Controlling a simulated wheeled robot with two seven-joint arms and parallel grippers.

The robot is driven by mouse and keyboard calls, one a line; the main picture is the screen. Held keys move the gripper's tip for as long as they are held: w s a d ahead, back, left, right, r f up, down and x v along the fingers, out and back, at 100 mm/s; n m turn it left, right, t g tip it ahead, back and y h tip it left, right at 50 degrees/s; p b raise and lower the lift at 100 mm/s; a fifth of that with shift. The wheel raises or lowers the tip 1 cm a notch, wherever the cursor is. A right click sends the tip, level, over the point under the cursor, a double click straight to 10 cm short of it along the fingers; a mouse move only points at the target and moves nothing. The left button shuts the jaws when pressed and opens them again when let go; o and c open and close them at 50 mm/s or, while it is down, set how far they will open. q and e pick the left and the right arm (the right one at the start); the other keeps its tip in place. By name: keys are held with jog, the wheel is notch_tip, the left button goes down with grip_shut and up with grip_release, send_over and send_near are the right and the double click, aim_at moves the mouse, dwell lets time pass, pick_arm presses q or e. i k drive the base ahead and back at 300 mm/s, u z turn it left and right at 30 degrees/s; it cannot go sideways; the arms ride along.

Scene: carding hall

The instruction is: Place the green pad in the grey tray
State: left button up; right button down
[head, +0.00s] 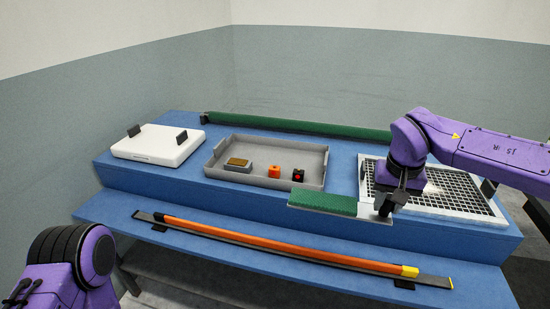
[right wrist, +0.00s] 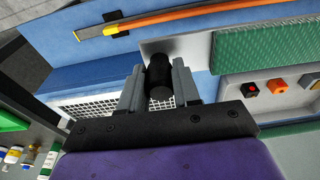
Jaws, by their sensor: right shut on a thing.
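The green pad (head: 322,204) is a long textured green strip on a grey plate, with a black knob (right wrist: 159,75) at its bare end. My right gripper (head: 386,208) is shut on this knob; its two fingers sit on either side of it in the right wrist view (right wrist: 158,88). The pad lies roughly level and overlaps the front right corner of the grey tray (head: 262,182) in the head view. I cannot tell whether it touches anything below. My left arm shows at the bottom left, without its gripper.
The tray holds a brown-topped grey block (head: 238,164), an orange piece (head: 275,169) and a black piece with a red dot (head: 298,175). A white case (head: 158,146) stands left, a white grid (head: 445,195) right. A long green strip (head: 290,125) lies behind, an orange bar (head: 280,243) in front.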

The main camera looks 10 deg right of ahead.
aim_at(276, 156)
jog(key=u, duration=0.05)
jog(key=i, duration=1.2)
